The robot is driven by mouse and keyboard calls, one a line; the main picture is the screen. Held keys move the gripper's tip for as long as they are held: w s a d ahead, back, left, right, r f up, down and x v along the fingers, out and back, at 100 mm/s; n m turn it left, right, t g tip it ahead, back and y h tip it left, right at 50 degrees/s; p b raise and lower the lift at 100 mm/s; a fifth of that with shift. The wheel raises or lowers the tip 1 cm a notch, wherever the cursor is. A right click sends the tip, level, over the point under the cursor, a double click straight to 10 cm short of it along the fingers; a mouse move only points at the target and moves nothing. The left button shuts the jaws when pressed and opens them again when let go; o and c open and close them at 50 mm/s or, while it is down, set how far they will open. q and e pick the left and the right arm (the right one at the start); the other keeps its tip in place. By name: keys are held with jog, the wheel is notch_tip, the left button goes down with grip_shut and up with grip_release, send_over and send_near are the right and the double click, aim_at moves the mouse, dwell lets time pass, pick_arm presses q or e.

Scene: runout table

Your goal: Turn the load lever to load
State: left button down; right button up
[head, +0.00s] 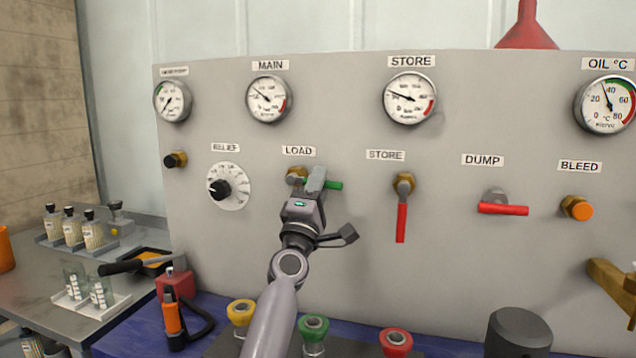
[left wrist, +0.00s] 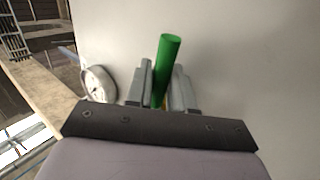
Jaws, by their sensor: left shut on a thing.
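The load lever (head: 335,185) is a green handle on a brass valve (head: 296,174) under the LOAD label (head: 299,151). Its green end sticks out level to the right of my left gripper (head: 314,180). My left gripper is shut on the lever. In the left wrist view the green lever (left wrist: 166,70) stands between the two grey fingers (left wrist: 160,90), its round end beyond them. The gripper hides the lever's middle in the head view. My right gripper is not in view.
To the right on the panel (head: 340,130) are a red store lever (head: 401,220) pointing down, a level red dump lever (head: 503,209) and an orange bleed knob (head: 582,210). The relief dial (head: 225,187) is at left. Coloured fittings (head: 313,328) stand below.

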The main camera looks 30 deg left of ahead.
pick_arm(q)
jog(key=shift+r+n+y, duration=0.2)
jog(key=shift+n+y, duration=0.2)
jog(key=shift+n, duration=0.3)
jog(key=c, duration=1.1)
grip_release()
jog(key=shift+f, duration=0.1)
jog(key=v, duration=0.7)
jog(key=shift+s, duration=0.15)
